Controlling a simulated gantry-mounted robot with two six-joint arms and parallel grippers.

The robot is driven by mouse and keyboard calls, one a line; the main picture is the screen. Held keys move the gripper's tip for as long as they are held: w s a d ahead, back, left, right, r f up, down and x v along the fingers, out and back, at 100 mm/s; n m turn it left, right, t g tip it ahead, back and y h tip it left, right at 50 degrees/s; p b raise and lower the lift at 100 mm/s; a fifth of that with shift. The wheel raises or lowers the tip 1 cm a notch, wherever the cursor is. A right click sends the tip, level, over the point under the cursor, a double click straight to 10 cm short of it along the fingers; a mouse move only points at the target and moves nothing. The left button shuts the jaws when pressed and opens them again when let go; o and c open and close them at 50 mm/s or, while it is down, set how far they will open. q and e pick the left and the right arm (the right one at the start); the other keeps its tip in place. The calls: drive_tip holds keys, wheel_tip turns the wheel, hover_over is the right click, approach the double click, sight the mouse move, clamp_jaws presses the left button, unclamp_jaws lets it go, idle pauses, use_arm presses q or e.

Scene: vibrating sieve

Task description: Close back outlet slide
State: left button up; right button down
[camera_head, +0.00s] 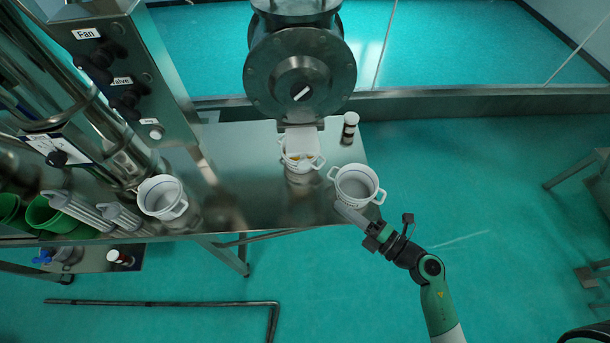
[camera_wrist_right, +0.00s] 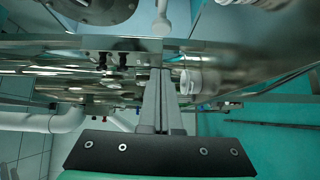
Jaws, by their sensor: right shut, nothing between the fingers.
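My right gripper (camera_head: 350,214) is shut and empty, low at the front right corner of the steel table. Its tips are just below a white two-handled pot (camera_head: 356,184); I cannot tell whether they touch it. In the right wrist view the shut fingers (camera_wrist_right: 160,98) point towards steel equipment. A steel machine with a round flange (camera_head: 300,82) stands at the back. I cannot make out the back outlet slide. My left gripper is not in view.
The steel table (camera_head: 250,185) has a third white pot (camera_head: 162,196) at left and a small brown jar (camera_head: 350,127) at right. A control column with knobs (camera_head: 120,75), scoops and green bins (camera_head: 52,213) crowd the left.

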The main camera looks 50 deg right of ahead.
approach(300, 166)
drive_tip(key=w+a, duration=0.3)
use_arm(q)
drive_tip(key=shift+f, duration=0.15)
use_arm(e)
drive_tip(key=shift+w+d+f, duration=0.1)
drive_tip(key=shift+w+d, duration=1.2)
drive_tip(key=shift+w, duration=0.1)
